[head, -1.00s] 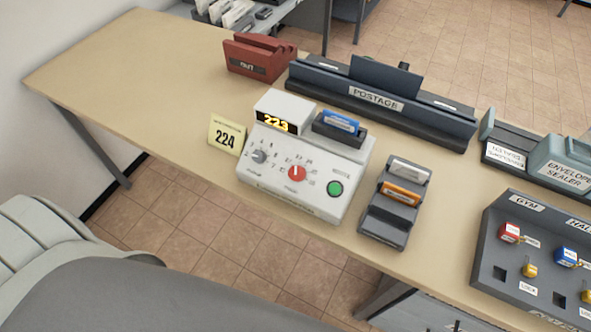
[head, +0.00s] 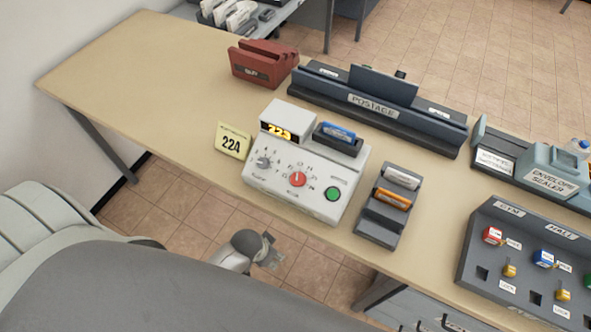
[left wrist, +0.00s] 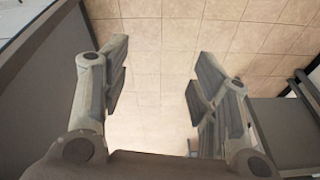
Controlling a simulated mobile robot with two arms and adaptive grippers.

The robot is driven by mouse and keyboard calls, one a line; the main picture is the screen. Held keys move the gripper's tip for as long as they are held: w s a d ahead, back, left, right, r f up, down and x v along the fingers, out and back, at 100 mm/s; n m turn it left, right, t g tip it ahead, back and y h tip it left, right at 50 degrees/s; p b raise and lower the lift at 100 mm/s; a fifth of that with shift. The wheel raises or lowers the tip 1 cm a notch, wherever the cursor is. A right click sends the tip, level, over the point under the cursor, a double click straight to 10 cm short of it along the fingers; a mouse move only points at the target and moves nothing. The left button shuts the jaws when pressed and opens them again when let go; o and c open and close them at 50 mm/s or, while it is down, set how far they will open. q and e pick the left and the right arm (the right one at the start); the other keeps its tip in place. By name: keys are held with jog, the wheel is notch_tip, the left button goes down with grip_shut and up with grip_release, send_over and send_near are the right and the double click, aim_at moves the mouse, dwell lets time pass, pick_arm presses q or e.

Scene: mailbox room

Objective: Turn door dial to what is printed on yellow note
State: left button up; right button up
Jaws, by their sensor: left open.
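A yellow note (head: 232,141) reading 224 stands on the desk left of a white dial machine (head: 258,182). The machine has a lit yellow display (head: 277,131), blurred now, which read 223 a second ago. A grey dial (head: 264,161), a red dial (head: 297,179) and a green button (head: 332,194) are on its front face. My left gripper (head: 270,252) is in front of the desk's near edge, below the machine and apart from it. In the left wrist view the left gripper (left wrist: 158,88) is open and empty over the tiled floor. My right gripper is not in view.
A blue stamp (head: 338,132) sits at the machine's back right. A dark stamp rack (head: 378,230) stands to its right, a red holder (head: 262,68) and a postage unit (head: 345,98) behind. A key panel (head: 475,250) is at right. The desk's left part is clear.

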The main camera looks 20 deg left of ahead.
pick_arm(q)
notch_tip(320, 180, up, 12)
jog(key=w+f+p, duration=0.1)
jog(key=w+p, duration=0.1)
jog(key=m+t+p, duration=0.2)
jog(key=m+p, duration=0.1)
jog(key=m, duration=0.2)
send_near(296, 179)
jog(key=p+x, duration=0.1)
jog(key=x, duration=0.8)
jog(key=c, duration=1)
jog(key=shift+c, duration=0.2)
